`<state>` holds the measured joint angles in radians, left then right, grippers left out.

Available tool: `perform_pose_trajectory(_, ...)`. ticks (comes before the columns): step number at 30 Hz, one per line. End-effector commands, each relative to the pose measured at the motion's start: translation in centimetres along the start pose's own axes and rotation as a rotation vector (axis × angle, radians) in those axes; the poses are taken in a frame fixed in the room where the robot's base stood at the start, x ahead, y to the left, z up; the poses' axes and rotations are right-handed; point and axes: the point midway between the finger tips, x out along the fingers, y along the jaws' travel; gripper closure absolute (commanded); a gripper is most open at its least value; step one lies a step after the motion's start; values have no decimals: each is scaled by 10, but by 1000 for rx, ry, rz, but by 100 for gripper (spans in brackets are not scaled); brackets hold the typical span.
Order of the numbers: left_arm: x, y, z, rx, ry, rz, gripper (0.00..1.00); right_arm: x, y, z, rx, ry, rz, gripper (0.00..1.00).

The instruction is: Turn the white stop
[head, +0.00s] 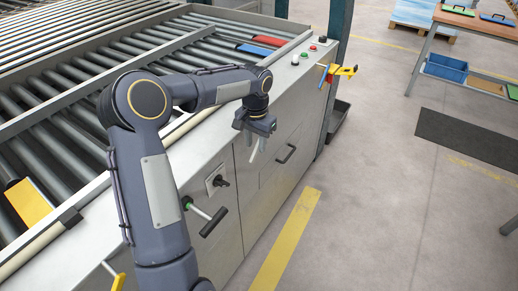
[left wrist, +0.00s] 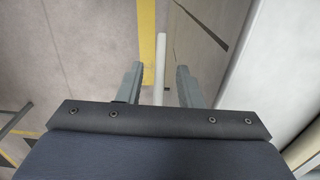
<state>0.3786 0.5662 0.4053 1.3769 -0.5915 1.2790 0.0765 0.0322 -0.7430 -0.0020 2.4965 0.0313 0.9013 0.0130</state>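The white stop shows as a slim white rod (head: 254,150) at the side of the machine, just below my left gripper (head: 252,134) in the head view. In the left wrist view the white rod (left wrist: 161,60) stands between the two grey fingertips of my left gripper (left wrist: 157,75). The fingers are spread, with a visible gap on each side of the rod. The gripper hides the rod's upper part in the head view, and its mount is hard to see. My right gripper is not in view.
The machine's side panel (head: 228,236) carries a black handle (head: 286,153), a black rotary switch (head: 219,181) and a green-hubbed lever (head: 213,222). A yellow-and-blue fitting (head: 337,72) sticks out near the post. The floor beside the yellow line (head: 286,240) is clear.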

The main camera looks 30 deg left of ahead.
Motion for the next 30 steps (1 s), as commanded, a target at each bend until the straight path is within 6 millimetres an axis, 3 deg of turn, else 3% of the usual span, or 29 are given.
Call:
perform_pose_trajectory(6, 28, 0, 1, 0, -2, 1, 67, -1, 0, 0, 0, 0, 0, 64)
perform_pose_trajectory(17, 34, 0, 0, 0, 1, 1, 67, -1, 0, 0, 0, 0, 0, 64)
perform_pose_trajectory(24, 33, 0, 0, 0, 0, 1, 99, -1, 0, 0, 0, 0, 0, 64)
perform_pose_trajectory(30, 33, 0, 0, 0, 0, 1, 100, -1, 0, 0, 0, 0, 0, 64)
